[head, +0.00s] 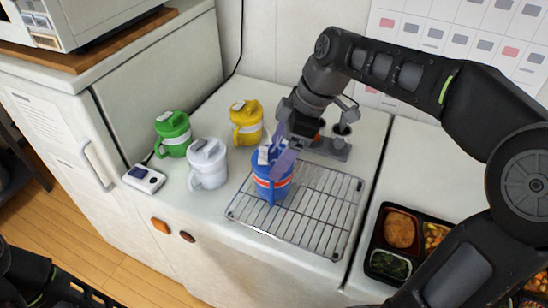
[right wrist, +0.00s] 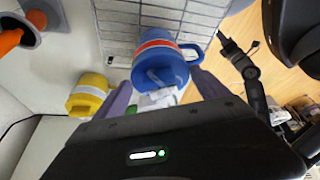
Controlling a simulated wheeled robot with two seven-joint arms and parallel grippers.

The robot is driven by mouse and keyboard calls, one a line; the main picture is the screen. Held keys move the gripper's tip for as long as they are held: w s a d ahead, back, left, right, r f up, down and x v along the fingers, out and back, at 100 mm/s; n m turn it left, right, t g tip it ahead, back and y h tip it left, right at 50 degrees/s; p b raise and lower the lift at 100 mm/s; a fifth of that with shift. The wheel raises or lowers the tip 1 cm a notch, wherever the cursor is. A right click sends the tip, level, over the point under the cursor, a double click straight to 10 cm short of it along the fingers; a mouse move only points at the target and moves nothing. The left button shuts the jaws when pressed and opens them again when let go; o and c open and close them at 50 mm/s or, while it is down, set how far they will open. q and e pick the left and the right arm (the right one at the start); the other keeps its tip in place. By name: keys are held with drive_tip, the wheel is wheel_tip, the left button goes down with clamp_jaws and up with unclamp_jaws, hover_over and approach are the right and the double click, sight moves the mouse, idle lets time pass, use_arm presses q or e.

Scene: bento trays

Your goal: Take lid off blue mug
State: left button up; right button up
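The blue mug (head: 273,190) with an orange and white band stands upright on a wire rack (head: 318,222). Its blue lid (head: 263,157) is on it and carries a pale tab, which also shows in the right wrist view (right wrist: 160,98). My right gripper (head: 279,150) is at the lid from above and behind, its purple fingers partly covering it. In the right wrist view the fingers stand apart on either side of the lid, with gaps visible. Dark parts of my left arm show at the bottom left; its fingers are not clear.
A green mug (head: 173,137), a white mug (head: 208,168) and a yellow mug (head: 246,125), all lidded, stand left of and behind the blue mug. A small white device (head: 144,178) lies at the counter's left edge. A holder (head: 330,148) stands behind the rack; a bento tray (head: 381,228) lies right.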

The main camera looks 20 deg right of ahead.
sight(280, 150)
drive_tip(key=c, duration=0.8)
wheel_tip(280, 150, up, 9)
drive_tip(key=shift+p, duration=0.4)
drive_tip(key=shift+r, duration=0.55)
